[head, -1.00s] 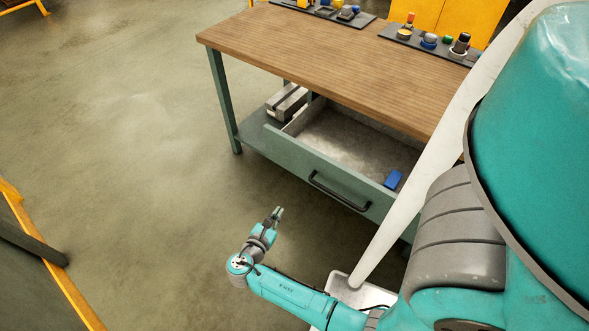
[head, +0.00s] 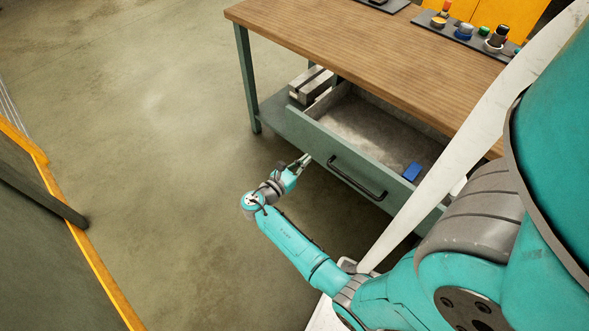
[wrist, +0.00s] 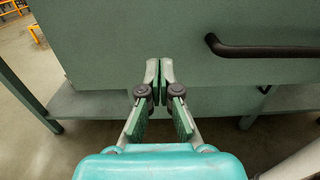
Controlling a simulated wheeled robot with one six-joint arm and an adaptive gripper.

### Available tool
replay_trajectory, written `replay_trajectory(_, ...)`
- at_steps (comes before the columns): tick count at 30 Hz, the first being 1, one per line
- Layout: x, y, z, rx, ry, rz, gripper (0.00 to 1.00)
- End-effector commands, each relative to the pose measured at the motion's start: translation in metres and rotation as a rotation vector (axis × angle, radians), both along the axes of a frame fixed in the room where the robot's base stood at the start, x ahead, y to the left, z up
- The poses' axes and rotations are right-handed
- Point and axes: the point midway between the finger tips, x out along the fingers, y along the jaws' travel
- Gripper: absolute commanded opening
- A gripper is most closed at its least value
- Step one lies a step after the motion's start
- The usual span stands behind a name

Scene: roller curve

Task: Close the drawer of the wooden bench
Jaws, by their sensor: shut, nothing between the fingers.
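The wooden bench (head: 370,45) has a brown top on green legs. Its green drawer (head: 318,147) is pulled out, with its inside showing below the bench top. A blue block (head: 412,171) lies in the drawer near its front right. A black bar handle (head: 357,178) is on the drawer front, and it also shows at upper right in the wrist view (wrist: 262,50). My gripper (head: 303,160) is shut and empty, at the drawer front, left of the handle. In the wrist view its fingertips (wrist: 159,70) point at the green front panel; I cannot tell if they touch it.
Trays with small coloured parts (head: 465,32) stand on the bench top. A yellow-edged structure (head: 95,265) is at far left. The floor between is clear.

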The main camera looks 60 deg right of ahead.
Motion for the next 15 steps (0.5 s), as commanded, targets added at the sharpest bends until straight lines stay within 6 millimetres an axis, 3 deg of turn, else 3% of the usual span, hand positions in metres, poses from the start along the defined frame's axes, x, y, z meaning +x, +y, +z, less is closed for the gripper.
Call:
replay_trajectory(6,-0.009,-0.032,0.000,0.000,0.000,-0.003,0.00)
replay_trajectory(15,-0.011,-0.047,0.000,0.000,0.000,0.000,0.00)
